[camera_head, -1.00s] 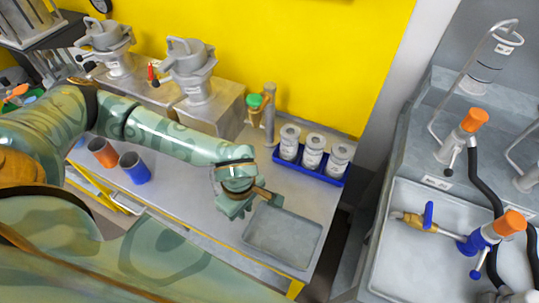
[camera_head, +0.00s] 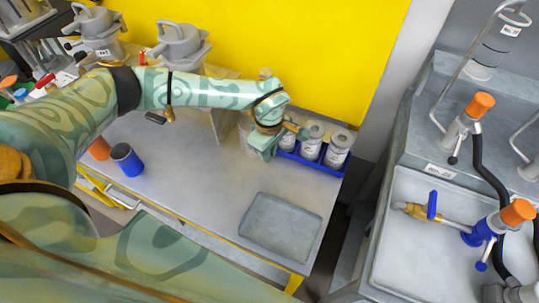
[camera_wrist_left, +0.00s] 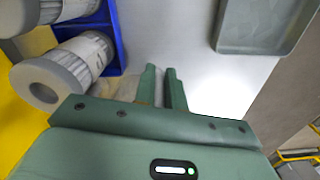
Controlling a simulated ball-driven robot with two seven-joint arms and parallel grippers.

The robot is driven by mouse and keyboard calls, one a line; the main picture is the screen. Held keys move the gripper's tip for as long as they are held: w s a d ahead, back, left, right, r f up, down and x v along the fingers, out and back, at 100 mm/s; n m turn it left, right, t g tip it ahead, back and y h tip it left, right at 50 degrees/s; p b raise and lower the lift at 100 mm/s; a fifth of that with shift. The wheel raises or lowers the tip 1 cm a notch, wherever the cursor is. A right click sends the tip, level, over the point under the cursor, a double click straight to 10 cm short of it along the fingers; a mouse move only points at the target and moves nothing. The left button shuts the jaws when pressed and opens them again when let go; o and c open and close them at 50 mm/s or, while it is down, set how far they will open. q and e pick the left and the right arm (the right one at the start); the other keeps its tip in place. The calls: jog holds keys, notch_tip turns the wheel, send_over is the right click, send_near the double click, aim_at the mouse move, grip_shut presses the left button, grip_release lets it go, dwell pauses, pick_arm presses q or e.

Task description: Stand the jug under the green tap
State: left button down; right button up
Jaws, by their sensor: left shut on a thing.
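My left gripper (camera_head: 275,145) is shut at the back of the grey bench, beside the blue rack. A pale, see-through jug (camera_head: 246,136) shows just left of the gripper, partly hidden by it and my forearm. In the left wrist view the fingers (camera_wrist_left: 164,88) stand close together, with the pale jug (camera_wrist_left: 122,88) faint beside them. I cannot tell whether its base touches the bench. The green tap is hidden behind my forearm; only the tip of its post (camera_head: 265,73) shows above. My right gripper is not in view.
The blue rack (camera_head: 326,168) holds white-grey canisters close to the gripper. A grey tray (camera_head: 280,227) lies at the bench's front right. A blue cup (camera_head: 127,160) and an orange cup (camera_head: 98,149) stand left. A sink (camera_head: 400,250) is at right. The bench middle is clear.

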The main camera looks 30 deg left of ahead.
pick_arm(q)
jog(key=shift+f, duration=0.85)
jog(key=shift+f, duration=0.15)
jog(key=c, duration=1.5)
grip_release()
jog(key=shift+o, duration=0.2)
notch_tip(320, 180, up, 12)
jog(key=p, duration=0.2)
jog(key=shift+r, duration=0.2)
